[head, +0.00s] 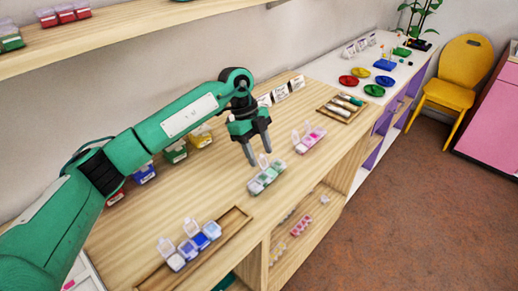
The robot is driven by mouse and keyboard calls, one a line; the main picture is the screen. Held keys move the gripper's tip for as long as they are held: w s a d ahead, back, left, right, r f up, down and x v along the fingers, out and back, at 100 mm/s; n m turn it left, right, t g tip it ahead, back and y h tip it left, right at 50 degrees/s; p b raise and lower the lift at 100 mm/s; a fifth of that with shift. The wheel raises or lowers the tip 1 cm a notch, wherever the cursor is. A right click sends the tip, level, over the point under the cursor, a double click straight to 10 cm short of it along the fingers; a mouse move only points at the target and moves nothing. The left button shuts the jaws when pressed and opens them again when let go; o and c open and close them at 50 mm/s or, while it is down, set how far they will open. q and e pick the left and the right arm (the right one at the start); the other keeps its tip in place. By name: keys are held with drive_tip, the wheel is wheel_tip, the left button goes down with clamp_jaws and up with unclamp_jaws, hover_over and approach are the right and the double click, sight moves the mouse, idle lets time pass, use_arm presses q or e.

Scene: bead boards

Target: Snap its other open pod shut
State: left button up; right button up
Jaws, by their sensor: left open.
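A green pod box (267,178) stands on the wooden table top (190,193). One clear lid (264,160) stands up at its back edge, and the other lids on it look closed. My left gripper (259,155) is open and points down, its fingertips just above and behind the green box near the raised lid. I cannot tell whether a finger touches the lid. A pink pod box (311,141) with raised lids stands to the right. A blue pod box (195,248) with raised lids lies on a wooden tray (234,220) at the front. My right gripper is out of view.
Small coloured boxes, such as a green one (176,152), line the wall behind my left arm. White cards (281,92) stand behind the gripper. A wooden tray of rolls (341,107) lies farther right. Bare table lies between the green box and the blue box's tray.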

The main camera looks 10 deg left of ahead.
use_arm(q)
drive_tip(key=c, duration=1)
drive_tip(key=shift+r, duration=0.1)
